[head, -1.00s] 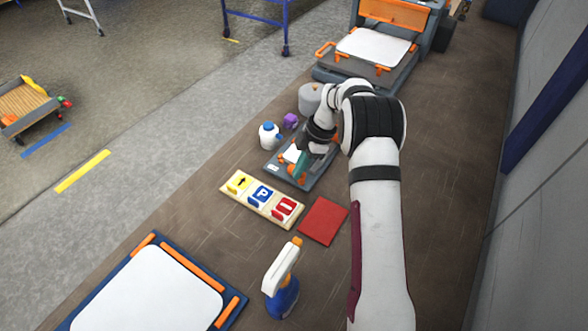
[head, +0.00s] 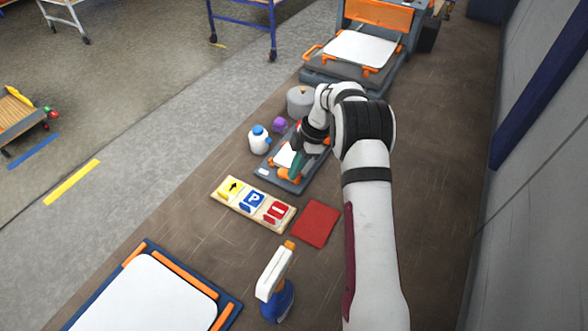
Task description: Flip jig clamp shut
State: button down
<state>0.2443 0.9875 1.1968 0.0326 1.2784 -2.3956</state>
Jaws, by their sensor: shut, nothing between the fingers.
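The jig (head: 263,178) is a grey-blue plate on the brown bench, with a white sheet (head: 286,157) on it. An orange clamp (head: 287,174) sits at its near side, partly hidden by my gripper.
A sign tray (head: 228,203) and a red square (head: 314,224) lie nearer. A spray bottle (head: 275,287) stands in front. Beyond are a white bottle (head: 259,140), a purple object (head: 279,124) and a grey canister (head: 300,101). An orange-framed machine (head: 362,50) stands at the back.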

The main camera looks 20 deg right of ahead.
jog(key=s+a, duration=0.1)
jog(key=s+a+r, duration=0.1)
jog(key=shift+a, duration=0.35)
jog(key=w+a+v, duration=0.1)
jog(key=v, duration=0.8)
jog(key=shift+w+d+r, duration=0.15)
jog(key=shift+w+r, duration=0.25)
jog(key=shift+r, duration=0.05)
